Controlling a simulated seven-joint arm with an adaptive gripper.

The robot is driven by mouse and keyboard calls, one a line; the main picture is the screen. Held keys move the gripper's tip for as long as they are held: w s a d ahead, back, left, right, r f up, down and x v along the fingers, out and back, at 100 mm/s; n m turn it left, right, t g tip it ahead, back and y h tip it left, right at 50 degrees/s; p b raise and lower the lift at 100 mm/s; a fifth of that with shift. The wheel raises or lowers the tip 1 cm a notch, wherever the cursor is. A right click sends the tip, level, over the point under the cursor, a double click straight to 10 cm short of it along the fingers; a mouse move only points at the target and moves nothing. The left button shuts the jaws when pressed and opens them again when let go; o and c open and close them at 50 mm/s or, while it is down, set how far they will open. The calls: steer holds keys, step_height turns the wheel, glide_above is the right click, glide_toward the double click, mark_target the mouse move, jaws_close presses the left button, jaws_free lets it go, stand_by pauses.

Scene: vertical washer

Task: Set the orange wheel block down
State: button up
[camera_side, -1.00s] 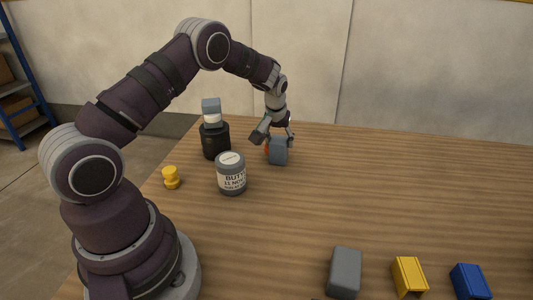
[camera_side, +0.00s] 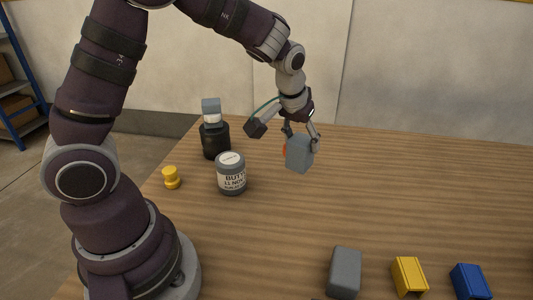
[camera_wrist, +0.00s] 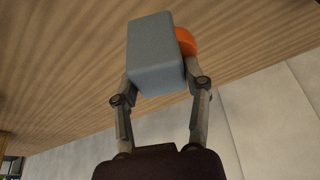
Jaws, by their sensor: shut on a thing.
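The orange wheel block shows as a grey-blue block (camera_side: 299,153) with an orange wheel on its left side in the side view. In the wrist view the block (camera_wrist: 154,52) fills the space between the fingers, and the orange wheel (camera_wrist: 187,41) sticks out on its right. My gripper (camera_side: 301,137) is shut on the block and holds it from above, slightly tilted. The block appears to hang above the wooden table (camera_side: 400,205). The far side of the wheel is hidden by the block.
A labelled grey can (camera_side: 231,174) stands left of the block. Behind it a black cylinder (camera_side: 215,141) carries a small grey-and-white piece. A yellow knob (camera_side: 171,178) is further left. Grey (camera_side: 344,271), yellow (camera_side: 409,276) and blue (camera_side: 470,282) blocks lie at the front. The middle right is clear.

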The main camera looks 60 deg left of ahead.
steer(key=s+d+f+m+h, duration=0.2)
steer(key=s+d+f+m, duration=0.15)
steer(key=s+d, duration=0.55)
steer(key=shift+m, duration=0.45)
steer(key=shift+w+d+f, duration=0.4)
steer(key=shift+w+f, duration=0.3)
steer(key=shift+w, duration=1.6)
steer(key=shift+w+d+f, duration=0.35)
steer(key=shift+w+f, duration=0.35)
steer(key=shift+w, duration=1.6)
steer(key=shift+w+d+f, duration=0.4)
steer(key=shift+w+f, duration=0.3)
steer(key=shift+w, duration=1.6)
steer(key=o, duration=1.2)
steer(key=shift+f, duration=0.15)
